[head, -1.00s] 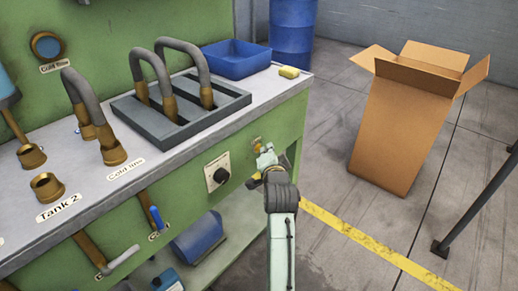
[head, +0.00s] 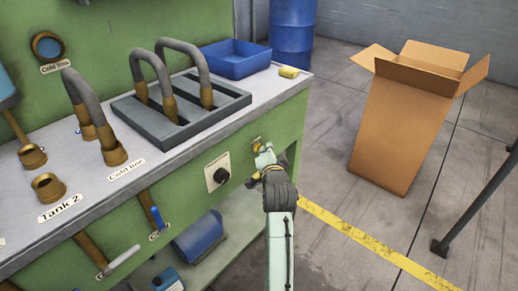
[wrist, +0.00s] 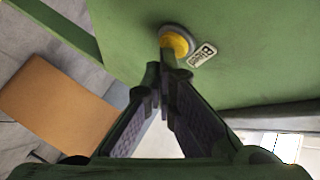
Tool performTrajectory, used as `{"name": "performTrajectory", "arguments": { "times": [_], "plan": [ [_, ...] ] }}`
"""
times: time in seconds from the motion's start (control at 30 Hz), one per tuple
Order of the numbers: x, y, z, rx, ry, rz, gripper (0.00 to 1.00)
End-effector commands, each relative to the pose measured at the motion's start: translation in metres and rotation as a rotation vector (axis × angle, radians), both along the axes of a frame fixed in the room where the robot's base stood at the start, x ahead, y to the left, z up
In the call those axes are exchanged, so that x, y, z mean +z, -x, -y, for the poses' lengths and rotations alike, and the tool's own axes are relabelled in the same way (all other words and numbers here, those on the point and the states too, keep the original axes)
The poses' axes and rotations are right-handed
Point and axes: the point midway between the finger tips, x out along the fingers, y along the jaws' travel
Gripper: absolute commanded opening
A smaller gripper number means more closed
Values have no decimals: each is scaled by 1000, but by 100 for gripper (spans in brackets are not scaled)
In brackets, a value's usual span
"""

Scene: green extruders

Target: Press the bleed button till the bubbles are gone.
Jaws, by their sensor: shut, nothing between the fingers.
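The bleed button is a yellow round button (wrist: 178,45) in a grey ring on the green panel, with a small label beside it in the wrist view. In the head view the button (head: 256,140) is a small yellow spot on the front face of the bench, partly behind my gripper. My gripper (wrist: 161,78) is shut and empty. Its fingertips overlap the button's lower edge in the wrist view; I cannot tell whether they touch it.
A black knob (head: 220,176) is on the panel left of my gripper. A cardboard box (head: 402,125) stands on the floor at right.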

Motion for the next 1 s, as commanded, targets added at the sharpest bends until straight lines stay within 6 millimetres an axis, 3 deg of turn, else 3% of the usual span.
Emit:
{"name": "performTrajectory", "arguments": {
  "times": [0.57, 1.0],
  "plan": [
    [0, 8, 11, -1, 0, 1, 0],
    [0, 32, 44, -2, -1, -1, 0]
  ]
}}
